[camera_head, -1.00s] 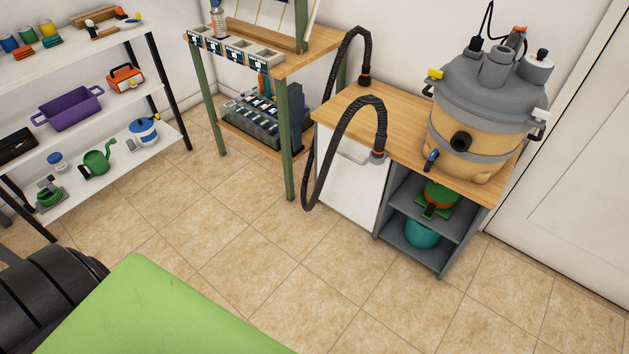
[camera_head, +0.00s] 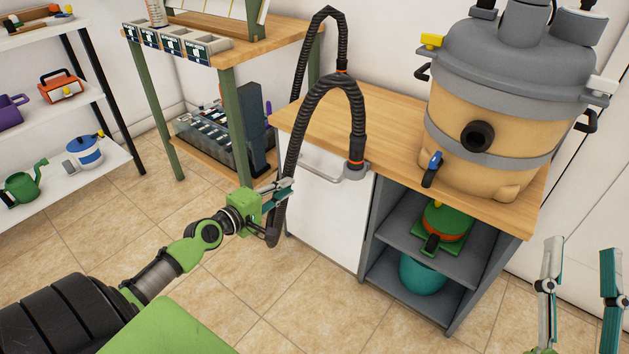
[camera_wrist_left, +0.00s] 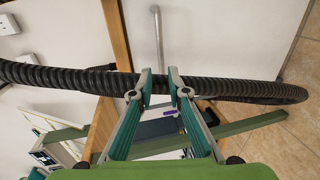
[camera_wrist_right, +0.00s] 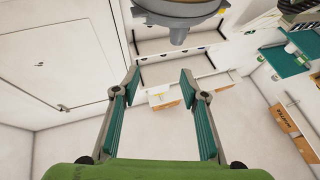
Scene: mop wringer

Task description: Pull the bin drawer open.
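The bin drawer (camera_head: 322,215) is the white front on the left of the wood-topped cabinet, and it looks shut. Its grey bar handle (camera_head: 322,171) runs along the top edge; the bar also shows in the left wrist view (camera_wrist_left: 157,35). A black ribbed hose (camera_head: 292,150) hangs in front of the drawer's left side. My left gripper (camera_head: 286,188) is partly open at the hose, left of the handle. In the left wrist view the hose (camera_wrist_left: 230,88) crosses just behind the fingertips; I cannot tell if they touch. My right gripper (camera_head: 581,250) is open and empty at the right.
A tan and grey vacuum (camera_head: 480,120) stands on the cabinet top (camera_head: 395,125). Open shelves (camera_head: 395,242) beside the drawer hold a green item and a teal bucket (camera_head: 422,275). A green-legged workbench (camera_head: 235,120) stands left. The tiled floor before the drawer is free.

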